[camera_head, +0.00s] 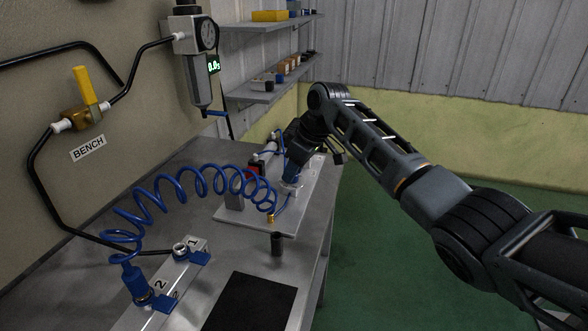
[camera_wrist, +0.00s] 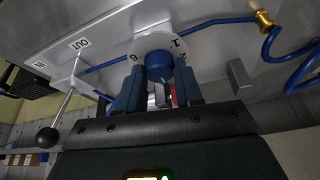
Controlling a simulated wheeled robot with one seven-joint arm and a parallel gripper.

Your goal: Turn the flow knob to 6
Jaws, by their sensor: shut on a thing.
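The flow knob (camera_wrist: 158,66) is a blue round knob on a pale numbered dial (camera_wrist: 152,42), seen in the wrist view. My gripper (camera_wrist: 159,82) has one dark blue finger on each side of the knob and is shut on it. A 2 shows on the dial's right side, and a digit at its left looks like a 6 or 8. The knob's pointer is not clear. In the head view, my gripper (camera_head: 293,175) is over the metal panel (camera_head: 255,216) on the bench, and it hides most of the knob.
A coiled blue hose (camera_head: 180,184) runs from the front fittings to the panel. A gauge (camera_head: 208,35) with a display reading about 0.0 and a yellow valve handle (camera_head: 86,85) are on the wall.

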